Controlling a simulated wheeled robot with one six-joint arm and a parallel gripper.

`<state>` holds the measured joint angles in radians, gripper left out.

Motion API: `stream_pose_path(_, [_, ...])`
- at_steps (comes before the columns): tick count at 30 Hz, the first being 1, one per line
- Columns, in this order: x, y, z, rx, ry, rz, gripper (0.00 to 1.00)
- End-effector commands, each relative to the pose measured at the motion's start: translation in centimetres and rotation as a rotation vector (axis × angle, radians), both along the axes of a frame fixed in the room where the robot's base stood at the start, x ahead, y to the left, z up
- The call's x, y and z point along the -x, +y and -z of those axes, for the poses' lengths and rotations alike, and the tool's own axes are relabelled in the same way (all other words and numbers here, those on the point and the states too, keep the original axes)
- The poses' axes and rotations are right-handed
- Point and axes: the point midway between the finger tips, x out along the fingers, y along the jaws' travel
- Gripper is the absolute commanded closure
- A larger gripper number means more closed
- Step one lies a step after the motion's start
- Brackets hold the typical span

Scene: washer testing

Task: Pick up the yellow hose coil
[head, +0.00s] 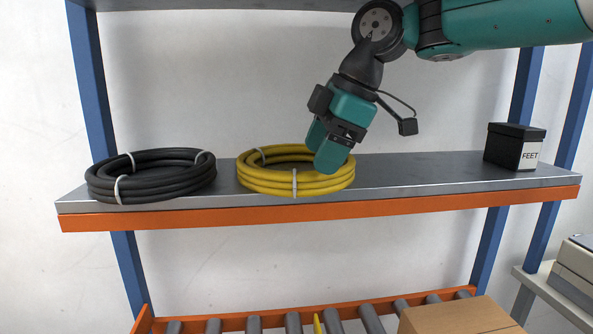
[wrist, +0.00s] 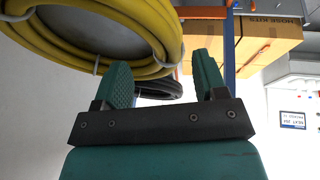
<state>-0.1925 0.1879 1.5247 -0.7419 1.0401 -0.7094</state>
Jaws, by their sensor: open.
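The yellow hose coil (head: 265,183) lies flat on the grey shelf, bound with pale ties. My gripper (head: 322,148) is open and empty, tilted down at the coil's right side in the head view, where one finger covers part of its rim. In the wrist view the yellow coil (wrist: 48,37) fills the upper left. Its rim passes behind the left finger and towards the gap between the fingertips (wrist: 164,72). I cannot tell whether a finger touches the hose.
A black hose coil (head: 150,180) lies left of the yellow one. A black box marked FEET (head: 512,148) stands at the shelf's (head: 420,172) right end. Between it and my gripper the shelf is clear. Below are rollers (head: 293,322) and a cardboard box (head: 460,317).

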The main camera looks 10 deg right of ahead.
Motion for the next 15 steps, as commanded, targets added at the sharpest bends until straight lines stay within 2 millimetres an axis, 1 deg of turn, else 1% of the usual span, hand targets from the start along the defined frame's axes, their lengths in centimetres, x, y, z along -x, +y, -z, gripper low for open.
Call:
stream_pose_path(6, [-0.2, 1.3, 3.0, 0.000, 0.004, 0.001, 0.35])
stream_pose_path(9, [-0.5, 1.7, 4.1, 0.000, 0.002, 0.002, 0.35])
stream_pose_path(12, [-0.6, 1.9, 4.5, -0.001, 0.001, 0.003, 0.35])
stream_pose_path(15, [-0.6, 1.9, 4.6, -0.001, 0.000, 0.003, 0.35])
